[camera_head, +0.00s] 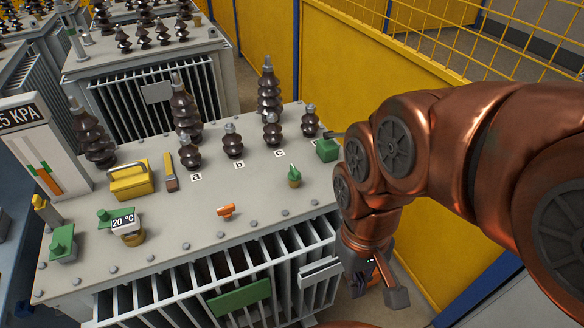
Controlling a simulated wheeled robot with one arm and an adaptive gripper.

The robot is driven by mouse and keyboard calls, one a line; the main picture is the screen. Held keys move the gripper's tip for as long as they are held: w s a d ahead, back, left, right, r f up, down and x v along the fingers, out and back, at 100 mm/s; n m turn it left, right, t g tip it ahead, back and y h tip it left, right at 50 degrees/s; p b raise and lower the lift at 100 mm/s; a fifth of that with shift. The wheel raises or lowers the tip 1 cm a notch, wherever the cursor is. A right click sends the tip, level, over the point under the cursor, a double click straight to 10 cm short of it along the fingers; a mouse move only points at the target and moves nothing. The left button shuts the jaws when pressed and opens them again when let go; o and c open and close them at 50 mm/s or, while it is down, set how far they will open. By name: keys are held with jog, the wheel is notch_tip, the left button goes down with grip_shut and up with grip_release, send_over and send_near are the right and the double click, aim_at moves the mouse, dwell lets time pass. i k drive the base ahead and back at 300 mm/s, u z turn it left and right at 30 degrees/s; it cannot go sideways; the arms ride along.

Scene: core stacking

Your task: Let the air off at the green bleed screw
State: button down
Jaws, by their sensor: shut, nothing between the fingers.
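A small green screw with a wing-like top on a brass-coloured base (293,176) stands upright on the grey transformer lid (185,225), near its right side and in front of the bushing marked c. It looks like the bleed screw. My gripper (382,288) hangs beyond the lid's right edge, lower than the lid top and well apart from the screw. It is shut and empty; its fingertips are partly seen from the side.
Tall brown bushings (183,108) line the back of the lid. An orange-handled valve (226,211), yellow box (131,180), green block (327,149), 20 °C gauge (127,228), left green fitting (62,243) and kPa panel (38,150) also stand there. A yellow fence (335,65) runs behind.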

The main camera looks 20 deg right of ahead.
aim_at(294, 175)
jog(key=k, duration=1.3)
jog(key=u, duration=0.7)
jog(key=i, duration=0.55)
jog(key=u, duration=0.75)
jog(key=i, duration=0.65)
jog(key=z, duration=0.8)
jog(key=i, duration=0.55)
jog(key=z, duration=0.65)
